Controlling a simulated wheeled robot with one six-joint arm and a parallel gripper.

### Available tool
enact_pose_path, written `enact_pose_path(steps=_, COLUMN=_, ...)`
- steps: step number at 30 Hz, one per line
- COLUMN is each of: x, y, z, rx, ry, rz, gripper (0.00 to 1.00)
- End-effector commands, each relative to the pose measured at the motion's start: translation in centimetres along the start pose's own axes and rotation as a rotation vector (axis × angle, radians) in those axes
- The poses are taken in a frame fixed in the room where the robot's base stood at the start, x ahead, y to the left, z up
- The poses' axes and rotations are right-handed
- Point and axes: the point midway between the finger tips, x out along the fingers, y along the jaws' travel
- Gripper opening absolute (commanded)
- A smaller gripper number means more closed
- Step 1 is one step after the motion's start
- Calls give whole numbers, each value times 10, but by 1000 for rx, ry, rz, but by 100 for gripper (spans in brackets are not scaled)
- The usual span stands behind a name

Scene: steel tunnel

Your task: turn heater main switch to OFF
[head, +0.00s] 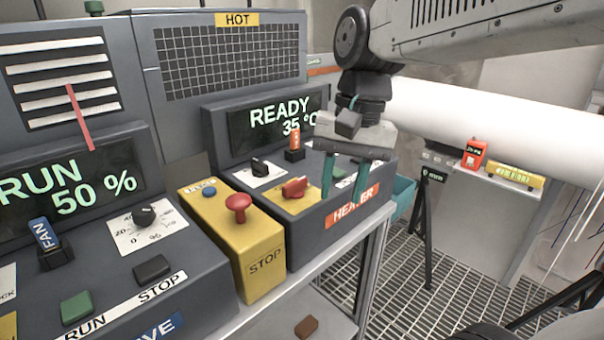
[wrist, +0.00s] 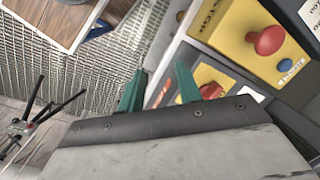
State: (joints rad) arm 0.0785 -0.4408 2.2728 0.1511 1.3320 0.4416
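The heater unit's orange HEATER label (head: 352,206) is on its front face. A red rotary switch (head: 295,187) sits on a yellow plate on its sloped top; I take it as the main switch. Its handle points roughly left-right in the head view; its position marking is unreadable. My gripper (head: 345,182) is open and empty, its green fingers pointing down to the right of the switch, over the panel's right part. In the wrist view the red switch (wrist: 211,90) shows just right of the right finger, apart from the fingertips' gap and partly hidden.
A black knob (head: 259,166) and an orange-tagged switch (head: 294,143) are near the red switch. The display (head: 278,122) reads READY 35 °C. A yellow box with a red STOP button (head: 238,203) stands left. The fan panel (head: 150,220) is farther left. A tripod (head: 428,210) stands right.

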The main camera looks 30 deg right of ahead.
Motion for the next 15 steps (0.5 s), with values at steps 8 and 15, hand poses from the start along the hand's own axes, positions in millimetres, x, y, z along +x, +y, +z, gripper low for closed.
enact_pose_path(steps=8, x=-20, y=-53, z=-93, rx=523, ry=-185, rz=-47, gripper=35)
enact_pose_path(steps=15, x=-20, y=-68, z=-123, rx=697, ry=-251, rz=-51, gripper=35)
